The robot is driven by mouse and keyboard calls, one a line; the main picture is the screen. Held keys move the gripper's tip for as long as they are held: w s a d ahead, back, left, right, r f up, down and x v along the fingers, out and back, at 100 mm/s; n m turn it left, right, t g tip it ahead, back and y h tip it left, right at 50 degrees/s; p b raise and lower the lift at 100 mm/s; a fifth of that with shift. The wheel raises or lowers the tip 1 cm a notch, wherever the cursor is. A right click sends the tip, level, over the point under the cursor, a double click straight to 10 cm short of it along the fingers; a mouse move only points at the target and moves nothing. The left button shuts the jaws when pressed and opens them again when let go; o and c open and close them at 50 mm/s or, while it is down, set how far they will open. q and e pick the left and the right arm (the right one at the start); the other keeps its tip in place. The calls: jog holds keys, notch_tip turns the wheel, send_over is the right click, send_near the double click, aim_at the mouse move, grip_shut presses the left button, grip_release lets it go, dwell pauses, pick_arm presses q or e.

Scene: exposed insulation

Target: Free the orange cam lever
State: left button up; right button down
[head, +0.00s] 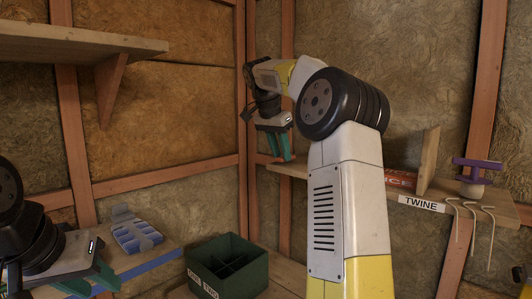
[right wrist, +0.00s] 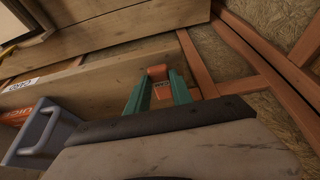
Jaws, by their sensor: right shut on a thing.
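My right gripper (right wrist: 159,82) has its two green fingers on either side of a small orange piece (right wrist: 157,71), which looks like the cam lever, and is shut on it. The piece lies by a wooden board, and most of its lower part is hidden between the fingers.
A blue divided tray (head: 136,232) lies on a left ledge. A dark green compartment box (head: 254,262) stands at the lower middle. The right shelf (head: 503,205) bears a TWINE label (head: 421,204), an upright board (head: 429,162) and a purple object (head: 477,165); metal hooks (head: 488,230) hang below.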

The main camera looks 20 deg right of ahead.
dwell(0.3)
jog(key=c, duration=1.1)
grip_release()
jog(key=shift+v, duration=3.9)
jog(key=shift+a, duration=0.1)
